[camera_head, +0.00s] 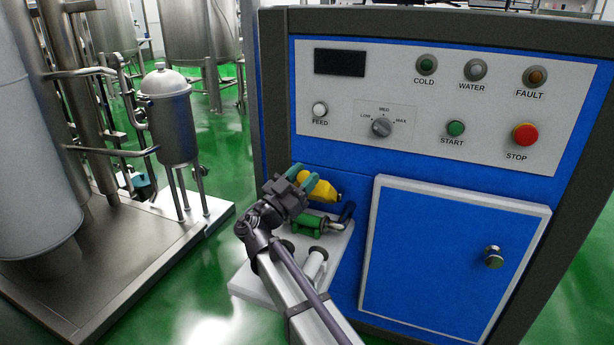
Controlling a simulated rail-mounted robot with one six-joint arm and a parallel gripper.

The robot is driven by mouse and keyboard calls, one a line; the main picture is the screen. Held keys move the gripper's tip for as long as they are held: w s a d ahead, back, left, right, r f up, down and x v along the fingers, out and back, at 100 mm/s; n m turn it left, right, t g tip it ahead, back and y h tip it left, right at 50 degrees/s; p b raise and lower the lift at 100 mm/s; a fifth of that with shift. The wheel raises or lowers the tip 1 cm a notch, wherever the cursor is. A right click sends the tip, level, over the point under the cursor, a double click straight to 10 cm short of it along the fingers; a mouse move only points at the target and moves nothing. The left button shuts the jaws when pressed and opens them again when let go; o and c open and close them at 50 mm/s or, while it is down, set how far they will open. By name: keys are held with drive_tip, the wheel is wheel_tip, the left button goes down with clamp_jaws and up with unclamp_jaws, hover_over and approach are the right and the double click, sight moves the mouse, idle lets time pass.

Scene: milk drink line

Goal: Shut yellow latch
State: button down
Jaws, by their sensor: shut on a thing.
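The yellow latch (322,189) is a yellow block on the front side of the blue machine, just left of the white-framed door. My gripper (306,181), with green fingertips, is at the latch's left end and is shut on it. The fingers and the dark wrist hide part of the latch. I cannot tell from this view whether the latch is fully seated.
The control panel (430,100) with buttons, lamps and a dial is above. The white-framed door (450,255) with a round knob (493,257) is to the right. A pale shelf (250,283) is under the fitting. Steel tanks (172,120) stand on the left, with open green floor between.

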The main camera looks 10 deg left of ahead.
drive_tip(key=shift+d, duration=0.1)
drive_tip(key=c, duration=0.7)
unclamp_jaws()
drive_tip(key=shift+c, duration=0.2)
drive_tip(key=b+v, duration=0.5)
drive_tip(key=v, duration=0.6)
drive_tip(key=shift+r, duration=0.2)
